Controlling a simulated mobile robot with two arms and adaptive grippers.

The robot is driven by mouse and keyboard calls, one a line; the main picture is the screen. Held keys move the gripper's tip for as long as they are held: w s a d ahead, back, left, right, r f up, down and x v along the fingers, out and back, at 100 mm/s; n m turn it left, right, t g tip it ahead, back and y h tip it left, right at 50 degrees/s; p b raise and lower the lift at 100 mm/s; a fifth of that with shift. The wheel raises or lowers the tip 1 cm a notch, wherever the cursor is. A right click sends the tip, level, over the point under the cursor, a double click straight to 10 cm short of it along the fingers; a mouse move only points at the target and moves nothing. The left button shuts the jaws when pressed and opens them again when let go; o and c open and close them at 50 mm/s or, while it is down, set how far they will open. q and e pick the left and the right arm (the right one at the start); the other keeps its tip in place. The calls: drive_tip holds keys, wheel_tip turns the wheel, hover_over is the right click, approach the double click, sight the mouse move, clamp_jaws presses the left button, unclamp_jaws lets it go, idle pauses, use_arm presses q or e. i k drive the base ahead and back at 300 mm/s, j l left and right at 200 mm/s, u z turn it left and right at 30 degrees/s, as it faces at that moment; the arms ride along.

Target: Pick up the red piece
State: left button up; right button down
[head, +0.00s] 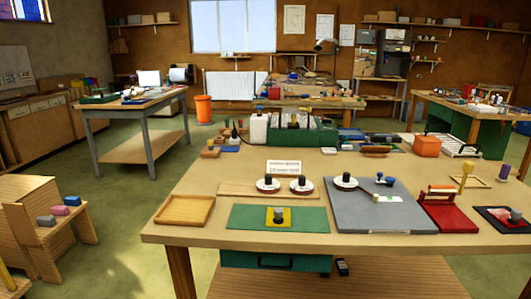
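A small red piece (498,213) with a dark knob lies on a black mat (485,211) at the right front of the near worktable. A larger red block (447,216) with an upright red frame stands left of it, in front of a yellow-topped peg. Which of these the task means, I cannot tell for certain. Neither of my grippers shows in the head view.
The near table (210,235) also holds a green mat (245,217) with a yellow knobbed piece (286,218), a grey board (380,215), an empty wooden tray (185,210) and an orange box (427,146). Open floor (120,240) lies to the left.

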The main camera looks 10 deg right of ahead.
sight(510, 220)
drive_tip(key=z, duration=2)
